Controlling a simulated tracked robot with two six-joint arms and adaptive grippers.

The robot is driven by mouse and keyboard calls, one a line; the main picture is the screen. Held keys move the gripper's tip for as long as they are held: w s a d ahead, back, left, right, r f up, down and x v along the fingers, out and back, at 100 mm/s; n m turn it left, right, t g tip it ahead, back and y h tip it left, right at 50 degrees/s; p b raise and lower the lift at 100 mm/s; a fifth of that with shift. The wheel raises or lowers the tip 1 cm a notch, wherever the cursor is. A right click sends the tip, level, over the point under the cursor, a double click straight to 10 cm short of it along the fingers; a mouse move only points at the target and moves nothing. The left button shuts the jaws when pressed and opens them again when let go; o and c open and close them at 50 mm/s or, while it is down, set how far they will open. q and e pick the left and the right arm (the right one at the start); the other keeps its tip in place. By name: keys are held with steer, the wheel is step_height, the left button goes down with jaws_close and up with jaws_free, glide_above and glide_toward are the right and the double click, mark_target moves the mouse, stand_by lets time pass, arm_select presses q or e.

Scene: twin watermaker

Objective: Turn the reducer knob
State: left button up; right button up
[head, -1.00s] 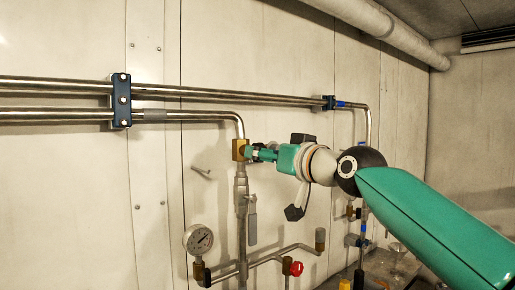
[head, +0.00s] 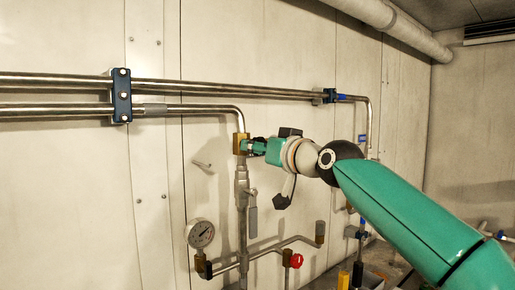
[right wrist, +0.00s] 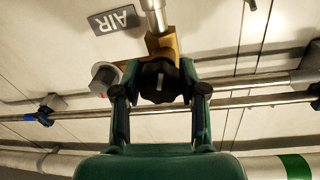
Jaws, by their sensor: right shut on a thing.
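In the head view the brass body (head: 240,144) is at the bend of the lower steel pipe, and the knob is hidden by my gripper. My right gripper (head: 249,147) reaches the brass body from the right. In the right wrist view its fingers (right wrist: 159,92) are on either side of the knob, shut on it. My left gripper is in neither current view.
A round gauge (head: 200,233) and a red knob (head: 296,261) are below, on the lower pipework. A lever handle (head: 252,214) hangs under the brass body. A blue clamp (head: 121,96) holds two horizontal pipes. In the wrist view an AIR label (right wrist: 113,19) is on the wall.

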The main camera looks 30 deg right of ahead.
steer(key=shift+f+n+b, duration=0.1)
steer(key=shift+n+b, duration=0.4)
steer(key=shift+n, duration=0.8)
steer(key=o, duration=1.1)
steer(key=shift+o, duration=0.2)
steer(key=s, duration=1.2)
